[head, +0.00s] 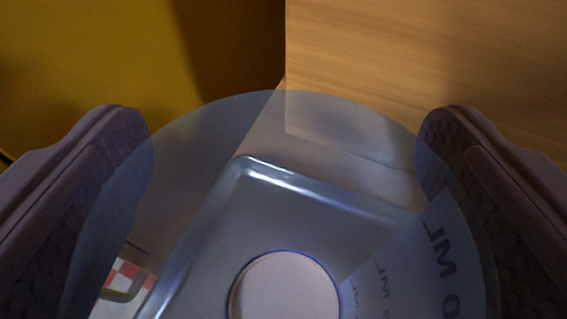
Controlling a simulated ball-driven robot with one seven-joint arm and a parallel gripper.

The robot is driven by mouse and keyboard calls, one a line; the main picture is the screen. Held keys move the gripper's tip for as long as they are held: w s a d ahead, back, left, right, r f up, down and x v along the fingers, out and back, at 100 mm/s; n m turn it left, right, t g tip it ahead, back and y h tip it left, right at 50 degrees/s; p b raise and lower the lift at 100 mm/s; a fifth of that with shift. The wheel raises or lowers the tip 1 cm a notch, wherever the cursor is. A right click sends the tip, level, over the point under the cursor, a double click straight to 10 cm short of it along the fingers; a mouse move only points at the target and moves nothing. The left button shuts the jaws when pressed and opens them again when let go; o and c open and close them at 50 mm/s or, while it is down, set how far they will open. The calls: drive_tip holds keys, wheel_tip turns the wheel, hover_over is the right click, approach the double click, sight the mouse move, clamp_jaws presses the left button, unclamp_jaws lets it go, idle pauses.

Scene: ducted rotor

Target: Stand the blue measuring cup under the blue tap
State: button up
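The see-through blue measuring cup (300,125) fills the lower middle of the head view. Dark "ML" markings show on its right side. The two fingers of my gripper (284,150) stand on either side of the cup, with their textured pads against its walls, so the gripper looks shut on it. The lower part of the cup runs out of the frame. The blue tap does not show in this view.
Through the cup I see a grey tray (243,170) with a raised shiny rim and a pale round disc (287,290). A red-and-white checked patch (130,275) shows at lower left. A yellow surface (90,60) is at upper left, a wooden panel (430,60) at upper right.

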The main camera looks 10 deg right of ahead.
drive_tip(key=shift+r, duration=0.2)
drive_tip(key=p+v, duration=0.3)
drive_tip(key=v, duration=0.9)
drive_tip(key=shift+s, duration=0.1)
